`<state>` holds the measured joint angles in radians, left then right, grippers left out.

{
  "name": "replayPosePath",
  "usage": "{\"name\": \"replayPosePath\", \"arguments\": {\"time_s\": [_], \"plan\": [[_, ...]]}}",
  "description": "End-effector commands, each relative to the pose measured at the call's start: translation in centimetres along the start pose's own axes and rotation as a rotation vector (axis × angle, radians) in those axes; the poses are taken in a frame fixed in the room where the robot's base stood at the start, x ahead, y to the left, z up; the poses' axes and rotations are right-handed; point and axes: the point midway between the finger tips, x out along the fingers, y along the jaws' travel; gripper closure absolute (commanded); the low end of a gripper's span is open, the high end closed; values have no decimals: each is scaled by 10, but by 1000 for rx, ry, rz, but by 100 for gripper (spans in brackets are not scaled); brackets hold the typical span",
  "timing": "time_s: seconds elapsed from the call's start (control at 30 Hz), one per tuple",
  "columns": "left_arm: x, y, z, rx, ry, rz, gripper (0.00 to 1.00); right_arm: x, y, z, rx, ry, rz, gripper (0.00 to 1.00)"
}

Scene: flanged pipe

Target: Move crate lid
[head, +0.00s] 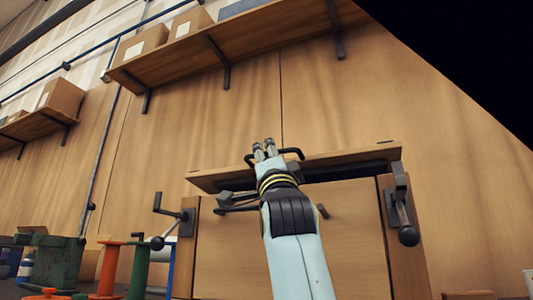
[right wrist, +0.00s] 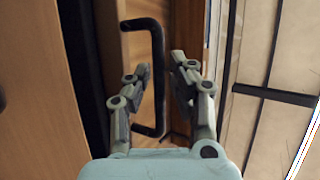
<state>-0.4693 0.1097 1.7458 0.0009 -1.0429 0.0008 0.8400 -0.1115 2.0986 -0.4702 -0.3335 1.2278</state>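The wooden crate (head: 350,235) stands upright ahead of me, with its lid (head: 345,160) seen edge-on across its top. A dark gap shows under the lid on the right. The lid's black bar handle (head: 297,152) also shows in the right wrist view (right wrist: 158,75). My right gripper (head: 263,149) is at the handle, its arm crossing in front of the crate. In the right wrist view its fingers (right wrist: 161,68) are open, with the bar between them and gaps visible on both sides. My left gripper is not in view.
Ball-ended levers stand at the crate's left (head: 158,243) and right (head: 408,236) posts. Green and orange parts (head: 108,268) stand at lower left. A wall shelf (head: 240,45) with boxes hangs above. The wall area between shelf and lid is clear.

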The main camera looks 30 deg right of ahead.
Motion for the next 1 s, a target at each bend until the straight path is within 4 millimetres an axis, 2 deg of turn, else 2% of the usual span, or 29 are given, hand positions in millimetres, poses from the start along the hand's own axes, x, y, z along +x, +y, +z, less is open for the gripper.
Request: {"name": "replayPosePath", "arguments": {"time_s": [0.2,0.4,1.0], "plan": [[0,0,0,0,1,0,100,-40,2,1,1,-2,4,79],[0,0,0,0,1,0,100,-64,1,1,0,-2,4,79],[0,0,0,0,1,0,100,-67,1,0,-1,0,1,79]]}}
